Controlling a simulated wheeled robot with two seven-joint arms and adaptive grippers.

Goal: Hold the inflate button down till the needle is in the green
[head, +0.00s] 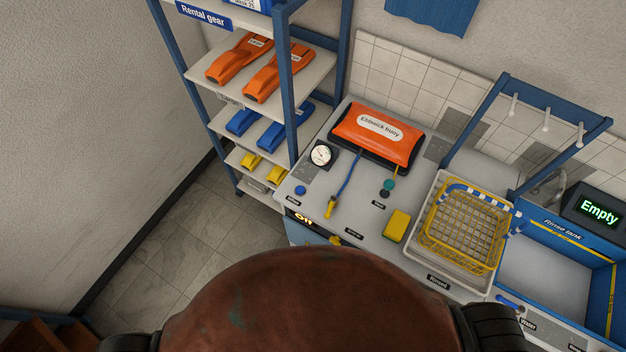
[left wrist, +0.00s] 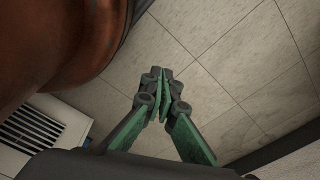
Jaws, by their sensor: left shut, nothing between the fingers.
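The round white gauge (head: 320,154) stands at the left end of the grey bench. Its needle and any green zone are too small to read. A blue button (head: 300,190) lies in front of it, and a dark teal button (head: 386,185) sits farther right. Their labels are too small to read, so I cannot tell which is inflate. An orange inflatable (head: 377,135) with a white label lies at the back, with a blue hose (head: 348,178) by it. My left gripper (left wrist: 163,78) is shut and empty above the tiled floor, away from the bench. My right gripper is not in view.
A yellow sponge (head: 396,226), a yellow wire basket (head: 462,238) and a blue rinse tank (head: 560,232) are to the right. A blue-framed shelf (head: 285,85) stands left. The floor (head: 175,260) left of the bench is clear.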

